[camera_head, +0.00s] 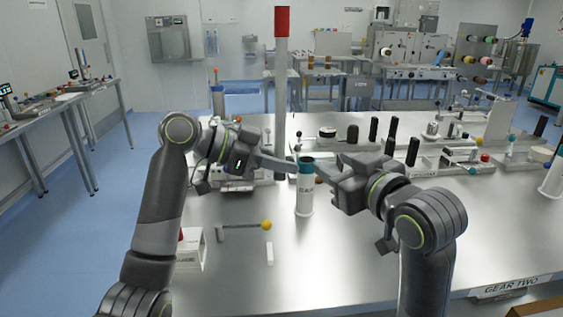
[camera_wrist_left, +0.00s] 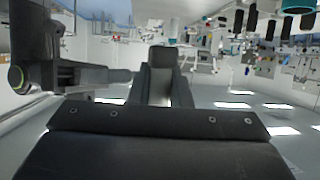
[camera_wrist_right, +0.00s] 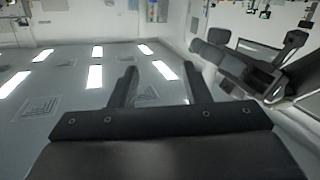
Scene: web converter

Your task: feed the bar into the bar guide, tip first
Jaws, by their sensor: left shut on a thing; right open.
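The bar (camera_head: 281,100) is a tall grey rod with a red upper end, standing nearly upright in the head view. My left gripper (camera_head: 282,163) is shut on it near its lower end. In the left wrist view, a dark grey end of the bar (camera_wrist_left: 163,75) shows between the fingers; the gripper body hides the rest. The likely bar guide (camera_head: 305,195) is a white upright cylinder with a teal top, just right of the bar's lower end. They look apart, but the depth between them is unclear. My right gripper (camera_head: 323,170) is open and empty, right of the guide's top.
A yellow-knobbed rod (camera_head: 250,226), a small white block (camera_head: 270,253) and a white box (camera_head: 190,258) lie at the front left of the steel table. Fixtures with black handles (camera_head: 413,150) stand at the back right. The table between the guide and front edge is mostly clear.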

